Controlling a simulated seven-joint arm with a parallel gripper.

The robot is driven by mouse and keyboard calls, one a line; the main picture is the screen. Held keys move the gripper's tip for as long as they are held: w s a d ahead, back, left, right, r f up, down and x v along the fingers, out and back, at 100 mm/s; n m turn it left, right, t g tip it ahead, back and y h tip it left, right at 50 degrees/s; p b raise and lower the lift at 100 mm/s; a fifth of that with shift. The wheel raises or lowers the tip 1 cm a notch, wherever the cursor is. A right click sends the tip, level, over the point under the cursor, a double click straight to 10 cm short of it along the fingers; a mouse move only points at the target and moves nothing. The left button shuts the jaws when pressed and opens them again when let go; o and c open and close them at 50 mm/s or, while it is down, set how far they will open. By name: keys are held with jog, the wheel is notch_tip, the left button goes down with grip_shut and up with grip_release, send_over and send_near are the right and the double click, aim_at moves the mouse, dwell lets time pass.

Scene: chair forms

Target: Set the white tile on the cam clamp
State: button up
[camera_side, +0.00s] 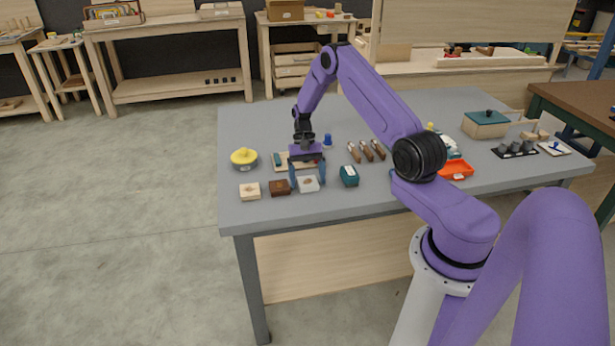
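A small white tile (308,185) with a darker mark on top lies near the front edge of the grey table, in a row of small blocks. My gripper (307,182) points down over it with its two blue fingers apart. One finger is at the tile's left and one at its right, and a little room seems to show at the left. I cannot surely tell which thing is the cam clamp. A pale board with a teal piece (277,160) lies just behind my gripper, partly hidden by it.
A cream block (250,191) and a brown block (280,188) stand left of the tile. A teal block (349,176) stands right. A yellow-topped round thing (244,157), wood-handled tools (366,151), an orange tray (457,169) and a lidded box (486,124) are also on the table (240,215).

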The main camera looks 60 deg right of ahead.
jog(key=v, duration=1.2)
jog(key=s+a+r+n+t+h, duration=0.1)
jog(key=s+a+r+n+h, duration=0.3)
jog(key=a, duration=0.8)
jog(key=s+a+r+n+y, duration=0.15)
jog(key=a+r+n, duration=0.5)
jog(key=a, duration=0.65)
jog(key=s+a+r+n+t, duration=0.1)
jog(key=s+a+n, duration=0.25)
jog(key=s, duration=0.35)
jog(key=s+a+r+n, duration=0.2)
jog(key=s+a, duration=0.2)
jog(key=s, duration=0.4)
jog(key=s+d+n+t, duration=0.1)
jog(key=s+n, duration=0.4)
jog(key=s, duration=0.7)
jog(key=shift+s+d+f+n, duration=0.25)
jog(key=shift+d+f+n, duration=0.05)
jog(key=shift+d+f, duration=0.15)
jog(key=shift+o, duration=0.5)
